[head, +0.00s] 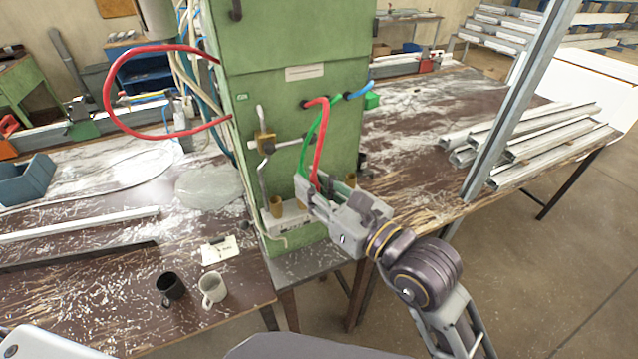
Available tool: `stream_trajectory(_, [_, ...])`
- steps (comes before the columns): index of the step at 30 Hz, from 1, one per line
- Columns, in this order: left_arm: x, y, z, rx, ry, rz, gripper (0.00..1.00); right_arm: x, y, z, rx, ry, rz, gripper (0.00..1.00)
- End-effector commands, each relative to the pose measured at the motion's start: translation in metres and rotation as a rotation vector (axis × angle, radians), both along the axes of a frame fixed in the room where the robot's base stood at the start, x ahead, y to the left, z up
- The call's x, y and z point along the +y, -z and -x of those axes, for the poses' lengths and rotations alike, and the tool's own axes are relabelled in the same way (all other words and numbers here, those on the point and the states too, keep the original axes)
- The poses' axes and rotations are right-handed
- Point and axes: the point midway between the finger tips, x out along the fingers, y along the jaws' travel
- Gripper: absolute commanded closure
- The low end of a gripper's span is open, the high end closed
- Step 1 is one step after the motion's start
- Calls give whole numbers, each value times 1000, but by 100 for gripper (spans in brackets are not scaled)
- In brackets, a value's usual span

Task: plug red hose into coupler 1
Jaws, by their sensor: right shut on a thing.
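The red hose (321,140) leaves the front of the green cabinet, arcs over and runs down into my right gripper (311,190). My right gripper is shut on the red hose, just above and in front of a pale coupler block (290,221) at the cabinet's foot. A brass coupler (276,206) stands upright at the block's left end. Another brass piece (351,179) shows right of the gripper. The gripper hides the block's middle and the red hose's lower end, so I cannot tell whether it touches a coupler. Coupler numbers are unreadable. My left gripper is out of view.
A green hose (313,135) hangs close beside the red one, its lower end near the gripper. A bent metal lever (265,165) is left of it on the green cabinet (285,45). Two mugs (212,288) stand front left. Metal profiles (540,135) lie right.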

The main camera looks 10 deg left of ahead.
Motion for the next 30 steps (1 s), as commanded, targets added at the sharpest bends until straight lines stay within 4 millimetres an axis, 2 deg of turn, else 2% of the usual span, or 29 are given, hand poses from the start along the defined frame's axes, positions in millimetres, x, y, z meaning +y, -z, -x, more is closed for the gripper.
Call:
stream_trajectory(23, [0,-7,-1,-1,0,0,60,23,-1,17,2,0,-1,100])
stream_trajectory(30, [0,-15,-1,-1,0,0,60,30,-1,22,3,-2,-4,100])
